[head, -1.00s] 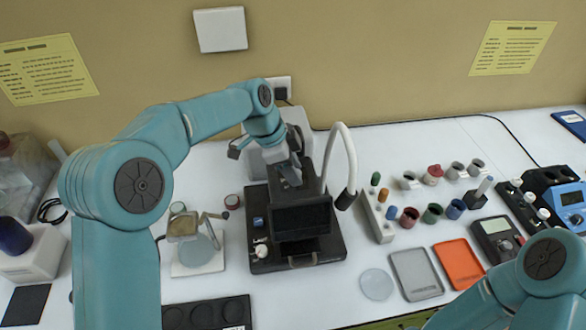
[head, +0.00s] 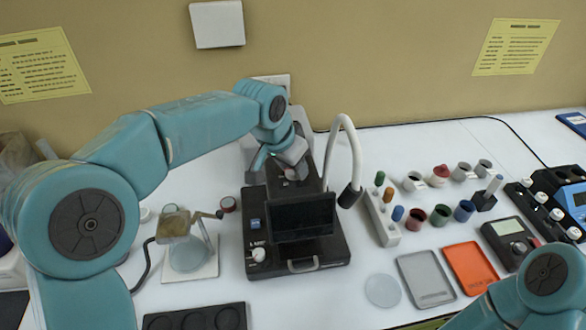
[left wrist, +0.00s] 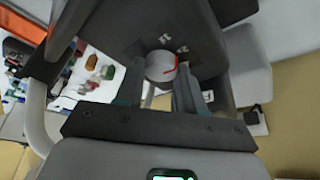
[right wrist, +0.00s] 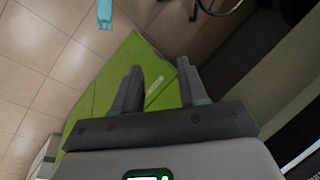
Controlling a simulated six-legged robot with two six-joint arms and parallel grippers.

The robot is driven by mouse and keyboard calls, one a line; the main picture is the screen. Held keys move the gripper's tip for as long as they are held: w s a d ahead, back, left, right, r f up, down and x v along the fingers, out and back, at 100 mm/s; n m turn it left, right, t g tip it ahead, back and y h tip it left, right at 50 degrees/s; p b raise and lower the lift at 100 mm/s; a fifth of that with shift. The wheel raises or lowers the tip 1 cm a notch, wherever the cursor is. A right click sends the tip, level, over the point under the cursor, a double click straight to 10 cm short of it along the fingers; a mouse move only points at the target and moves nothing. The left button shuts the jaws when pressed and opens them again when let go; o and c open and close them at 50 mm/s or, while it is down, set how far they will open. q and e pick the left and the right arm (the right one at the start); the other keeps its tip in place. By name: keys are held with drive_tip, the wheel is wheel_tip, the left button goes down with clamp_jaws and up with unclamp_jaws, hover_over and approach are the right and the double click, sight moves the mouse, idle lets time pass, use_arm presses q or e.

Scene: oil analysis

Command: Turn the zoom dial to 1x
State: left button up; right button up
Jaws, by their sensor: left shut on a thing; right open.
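The dark microscope (head: 296,240) stands on the white table in the head view, with a black screen on its front. In the left wrist view its round, pale grey zoom dial (left wrist: 160,66) carries a red pointer line toward the picture's right. Small white marks, too small to read surely, lie beyond the dial's rim. My left gripper (left wrist: 158,82) is shut on the dial, one finger on each side; in the head view it (head: 278,165) is at the microscope's upper back. My right gripper (right wrist: 158,68) is open and empty, seen over a green surface and tiled floor.
A white gooseneck lamp (head: 350,140) arches beside the microscope on the right. A vial rack (head: 383,218), a grey tray (head: 426,279) and an orange tray (head: 470,267) lie further right. A small stand (head: 190,258) is on the left.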

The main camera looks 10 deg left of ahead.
use_arm(q)
drive_tip(key=n, duration=0.2)
drive_tip(key=n+y+b, duration=0.1)
drive_tip(key=shift+s+f+n, duration=0.15)
drive_tip(key=shift+n, duration=0.25)
drive_tip(key=shift+n+y+b, duration=0.35)
drive_tip(key=shift+n+y, duration=0.15)
drive_tip(key=shift+n, duration=0.2)
drive_tip(key=shift+d, duration=0.1)
drive_tip(key=o, duration=1)
drive_tip(key=shift+r, duration=0.35)
drive_tip(key=v, duration=1.6)
drive_tip(key=shift+s+f, duration=0.1)
drive_tip(key=shift+s, duration=0.2)
